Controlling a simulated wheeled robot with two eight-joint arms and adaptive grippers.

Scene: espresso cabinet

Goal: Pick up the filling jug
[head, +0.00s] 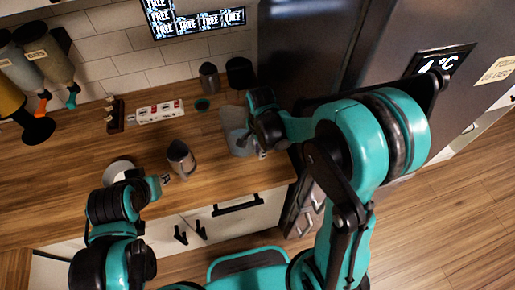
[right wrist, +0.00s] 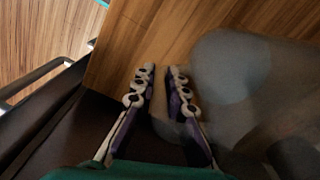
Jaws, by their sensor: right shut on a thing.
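The filling jug (head: 236,125), a translucent grey vessel, is at the right end of the wooden counter. It also shows large and see-through in the right wrist view (right wrist: 235,75), to the right of the fingers. My right gripper (head: 262,146) is at the jug's right side. In the right wrist view its fingers (right wrist: 163,85) are closed on a grey part of the jug, seemingly the handle, with a narrow gap at the tips. I cannot tell whether the jug touches the counter. My left gripper (head: 160,185) is at the counter's front edge; its finger state is unclear.
A metal pitcher (head: 180,158) stands close to my left gripper. A white round item (head: 118,170) is partly behind my left arm. A dark canister (head: 239,72) and a grey cup (head: 209,78) stand at the back. The fridge (head: 310,50) borders the counter at right.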

